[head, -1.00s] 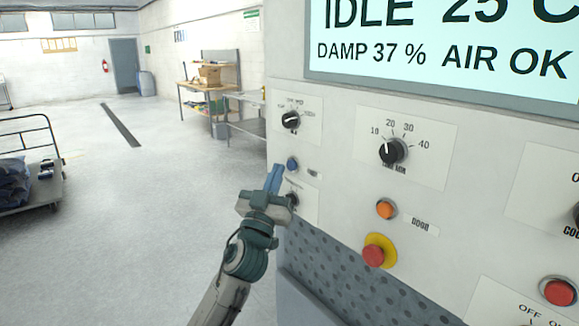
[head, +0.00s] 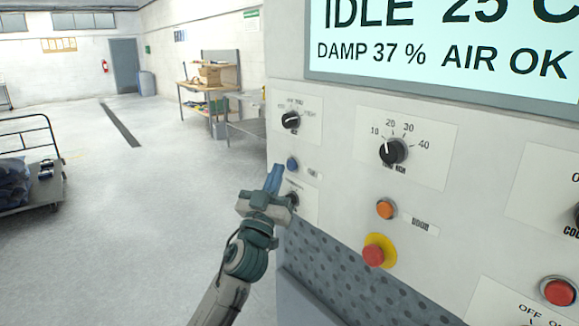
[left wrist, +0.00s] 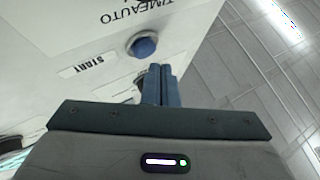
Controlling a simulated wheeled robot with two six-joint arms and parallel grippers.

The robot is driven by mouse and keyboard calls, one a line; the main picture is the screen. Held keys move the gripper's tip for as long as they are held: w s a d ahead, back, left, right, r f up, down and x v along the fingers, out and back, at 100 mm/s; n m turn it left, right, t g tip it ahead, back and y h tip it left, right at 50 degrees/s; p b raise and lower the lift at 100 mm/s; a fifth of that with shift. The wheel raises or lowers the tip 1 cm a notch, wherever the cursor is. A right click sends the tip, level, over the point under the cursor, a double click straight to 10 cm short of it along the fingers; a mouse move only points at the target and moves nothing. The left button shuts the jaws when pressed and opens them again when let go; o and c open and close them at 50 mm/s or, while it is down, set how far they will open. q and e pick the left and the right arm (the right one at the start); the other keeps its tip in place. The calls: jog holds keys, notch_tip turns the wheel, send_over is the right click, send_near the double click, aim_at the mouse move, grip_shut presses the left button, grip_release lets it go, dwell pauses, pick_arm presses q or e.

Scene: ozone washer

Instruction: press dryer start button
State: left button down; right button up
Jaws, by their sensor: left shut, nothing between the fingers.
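The start button is a round blue button (head: 292,164) on the left part of the dryer's front panel (head: 340,190). In the left wrist view the blue button (left wrist: 144,46) sits beside a label reading START (left wrist: 82,66). My left gripper (head: 275,172) is shut and empty, its blue fingers pointing up just left of and below the button. My right gripper is not in view.
Nearby controls are a dark knob (head: 292,120) above, a timer knob (head: 393,151), an orange button (head: 386,209) and a red stop button on yellow (head: 374,255). A display (head: 440,45) reads IDLE. Open floor lies left, with a cart (head: 40,185).

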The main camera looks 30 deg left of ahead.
pick_arm(q)
jog(key=shift+w+d, duration=0.1)
jog(key=shift+w, duration=0.1)
jog(key=shift+w+d, duration=0.1)
jog(key=shift+w, duration=0.15)
jog(key=shift+w+d, duration=0.15)
jog(key=shift+w, duration=0.25)
dwell(0.7)
jog(key=shift+s, duration=0.1)
jog(key=shift+s+a+b, duration=0.35)
jog(key=shift+s+b, duration=0.25)
jog(key=shift+s, duration=0.15)
